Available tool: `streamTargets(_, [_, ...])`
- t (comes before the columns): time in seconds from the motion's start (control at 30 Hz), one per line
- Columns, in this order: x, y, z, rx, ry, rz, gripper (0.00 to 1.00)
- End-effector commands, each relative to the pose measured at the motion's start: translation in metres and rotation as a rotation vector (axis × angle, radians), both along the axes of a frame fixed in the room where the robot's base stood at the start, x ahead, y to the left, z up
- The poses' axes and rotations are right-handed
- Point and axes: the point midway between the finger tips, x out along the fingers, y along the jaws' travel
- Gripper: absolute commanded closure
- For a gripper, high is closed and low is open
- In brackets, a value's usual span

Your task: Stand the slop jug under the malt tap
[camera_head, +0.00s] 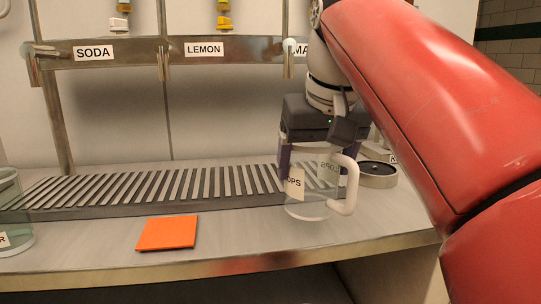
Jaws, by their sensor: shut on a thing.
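The slop jug (312,207) is clear, with a white handle and a label reading in part "OPS". My gripper (315,160) points down and is shut on the jug at its upper part. The jug is upright at the right end of the slatted drip tray (150,190), overlapping its front edge in the picture; I cannot tell whether its base touches anything.
The soda tap (35,65) and lemon tap (163,62) hang from the same rail to the left. An orange square (167,232) lies on the counter in front. Another clear jug (14,235) is at the left edge. A round metal piece (377,173) sits right of the jug.

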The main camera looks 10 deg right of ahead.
Motion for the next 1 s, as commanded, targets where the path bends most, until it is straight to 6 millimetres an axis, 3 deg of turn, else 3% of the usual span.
streamTargets(0.4, [0.106, 0.000, 0.002, 0.002, 0.003, 0.001, 0.57])
streamTargets(0.67, [0.133, 0.000, 0.001, 0.000, 0.001, 0.001, 0.57])
streamTargets(0.9, [0.169, 0.000, 0.001, 0.001, 0.001, 0.000, 0.57])
streamTargets(1.0, [0.170, -0.001, -0.007, 0.000, 0.000, -0.001, 0.57])
